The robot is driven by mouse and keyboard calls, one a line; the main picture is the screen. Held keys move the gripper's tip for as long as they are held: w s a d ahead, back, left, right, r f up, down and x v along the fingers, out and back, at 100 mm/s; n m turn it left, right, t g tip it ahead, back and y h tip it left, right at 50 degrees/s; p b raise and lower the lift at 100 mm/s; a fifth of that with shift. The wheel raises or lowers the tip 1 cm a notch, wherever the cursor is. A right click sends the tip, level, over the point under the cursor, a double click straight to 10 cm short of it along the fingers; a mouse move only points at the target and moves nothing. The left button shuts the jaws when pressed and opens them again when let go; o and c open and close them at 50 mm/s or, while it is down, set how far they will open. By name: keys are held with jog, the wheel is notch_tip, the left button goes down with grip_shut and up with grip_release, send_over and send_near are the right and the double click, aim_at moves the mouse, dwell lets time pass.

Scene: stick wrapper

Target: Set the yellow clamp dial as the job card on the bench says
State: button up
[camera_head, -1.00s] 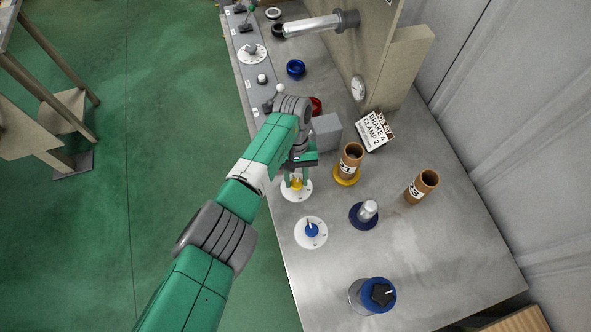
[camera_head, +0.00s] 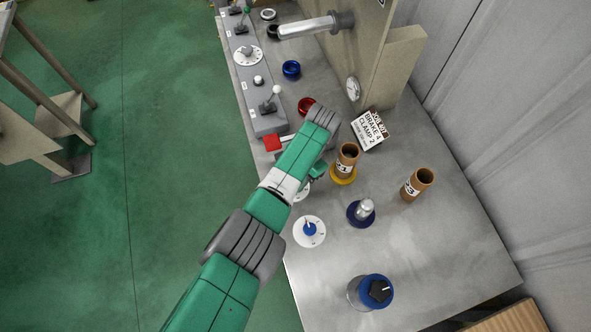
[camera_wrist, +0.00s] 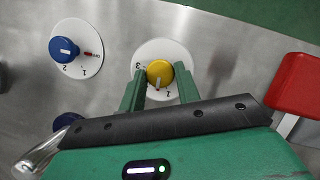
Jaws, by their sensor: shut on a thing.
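The yellow clamp dial (camera_wrist: 159,72) is a yellow knob on a white disc, seen from above in the wrist view. My gripper (camera_wrist: 160,84) has its two green fingers on either side of the knob, shut on it. The knob's pale pointer faces the near side of the disc, close to the 1; a 3 shows at the left edge. In the head view my arm hides the knob, and only part of its white disc (camera_head: 304,191) shows. The job card (camera_head: 371,130) stands on the bench and reads "BRAKE 4, CLAMP 2".
A blue dial (camera_head: 309,231) on a white disc is beside the yellow one. Cardboard tubes (camera_head: 346,160) (camera_head: 416,185) and a blue-based metal post (camera_head: 362,212) stand to the right. A red block (camera_head: 272,143) and a white-ball lever (camera_head: 272,97) are beyond my arm.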

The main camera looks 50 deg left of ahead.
jog(key=m+p, duration=0.1)
jog(key=m, duration=0.1)
jog(key=m+y+p, duration=0.1)
jog(key=m, duration=0.1)
jog(key=shift+d+r+y+p, duration=0.2)
jog(key=shift+y+p, duration=0.1)
jog(key=shift+p, duration=0.1)
jog(key=shift+f+m+t+y+p, duration=0.1)
jog(key=shift+m+t+y+p, duration=0.25)
jog(key=shift+m+p, duration=0.65)
jog(key=shift+m, duration=0.4)
jog(key=o, duration=1)
jog(key=shift+d+f, duration=0.1)
jog(key=shift+c, duration=0.2)
jog(key=p+v, duration=0.1)
jog(key=v, duration=0.7)
